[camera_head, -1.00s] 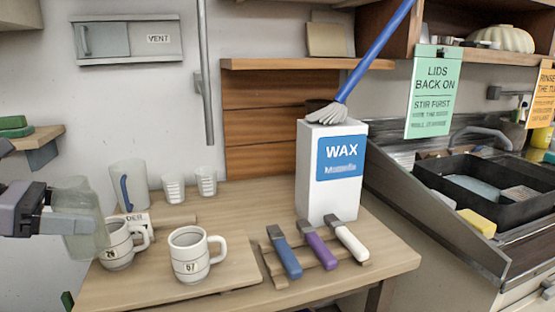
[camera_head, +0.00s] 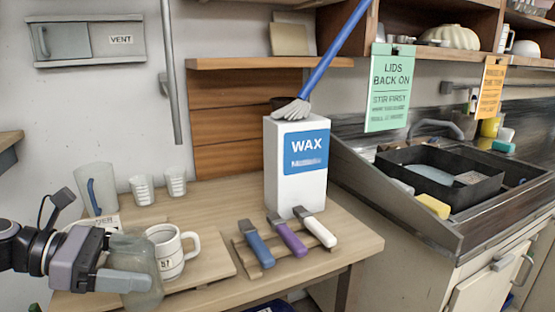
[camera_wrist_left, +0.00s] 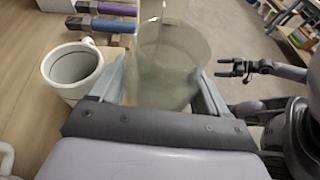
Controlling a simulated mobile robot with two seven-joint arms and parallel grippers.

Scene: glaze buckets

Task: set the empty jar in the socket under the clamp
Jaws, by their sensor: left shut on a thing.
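My left gripper (camera_head: 128,264) is shut on a clear, greenish jar (camera_head: 146,250), which looks empty. It holds the jar roughly upright at the table's front left, overlapping the mug marked 57 (camera_head: 170,255) in the head view. In the left wrist view the jar (camera_wrist_left: 168,62) sits between the two fingers, with a white mug (camera_wrist_left: 72,70) to its left. My right gripper (camera_wrist_left: 237,68) shows at the right of that view, with its fingers apart and empty. I cannot make out a socket or clamp in either view.
A tool rack (camera_head: 290,252) with blue, purple and white handles lies right of the mug. Behind it stands a WAX box (camera_head: 292,190) with a brush on top. A pitcher (camera_head: 96,188) and two cups stand at the back left. A sink is at right.

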